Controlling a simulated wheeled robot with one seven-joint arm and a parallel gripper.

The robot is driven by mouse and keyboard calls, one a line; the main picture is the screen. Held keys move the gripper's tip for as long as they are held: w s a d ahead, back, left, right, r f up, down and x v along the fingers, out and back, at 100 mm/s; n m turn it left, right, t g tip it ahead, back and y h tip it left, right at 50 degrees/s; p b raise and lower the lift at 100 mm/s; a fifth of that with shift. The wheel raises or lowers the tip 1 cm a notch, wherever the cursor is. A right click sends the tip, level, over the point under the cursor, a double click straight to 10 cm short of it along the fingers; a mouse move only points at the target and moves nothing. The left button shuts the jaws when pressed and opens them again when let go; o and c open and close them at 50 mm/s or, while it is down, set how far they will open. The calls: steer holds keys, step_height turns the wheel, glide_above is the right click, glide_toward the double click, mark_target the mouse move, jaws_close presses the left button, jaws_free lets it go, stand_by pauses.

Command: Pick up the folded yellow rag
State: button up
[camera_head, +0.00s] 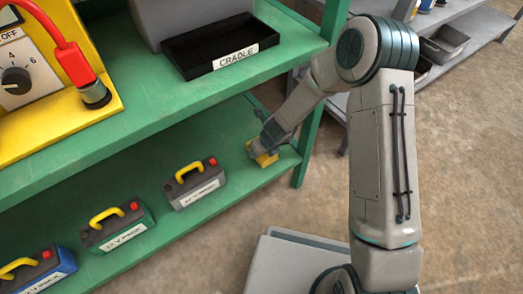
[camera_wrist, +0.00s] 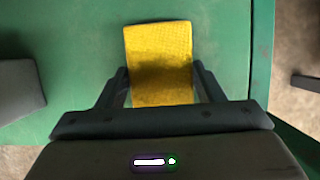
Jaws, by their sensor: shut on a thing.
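The folded yellow rag (camera_wrist: 159,58) lies between the two fingers of my gripper (camera_wrist: 160,88) in the wrist view, with a finger against each side. Its far end sticks out beyond the fingertips. In the head view the rag (camera_head: 265,160) shows as a small yellow patch at the right end of the green lower shelf, partly hidden by my gripper (camera_head: 258,150). The gripper is shut on the rag. I cannot tell whether the rag is lifted clear of the shelf.
Several batteries with yellow handles, one grey (camera_head: 195,183), stand left on the lower shelf (camera_head: 222,218). Above it, the upper shelf (camera_head: 135,92) holds a black tray labelled CRADLE (camera_head: 208,45) and a yellow charger (camera_head: 45,85). A green post (camera_head: 309,145) stands close right of my gripper.

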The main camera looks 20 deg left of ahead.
mark_target(267, 155)
steer(key=shift+r, duration=0.1)
steer(key=shift+r+p, duration=0.8)
steer(key=shift+r, duration=0.05)
step_height(267, 155, up, 2)
steer(key=shift+r+p, duration=0.2)
steer(key=shift+p, duration=0.7)
steer(key=shift+s+d+f+b, duration=0.3)
steer(key=shift+s+d+b, duration=0.15)
steer(key=shift+d, duration=0.1)
steer(key=shift+s+d+f+b, duration=0.25)
steer(key=shift+s+d+b, duration=0.1)
steer(key=shift+d+b, duration=0.15)
steer(key=s+d+p, duration=0.4)
steer(key=s+d, duration=0.6)
steer(key=d, duration=0.1)
steer(key=shift+d+r, duration=0.2)
steer(key=shift+d, duration=0.1)
steer(key=shift+o, duration=0.7)
steer(key=shift+c, duration=0.3)
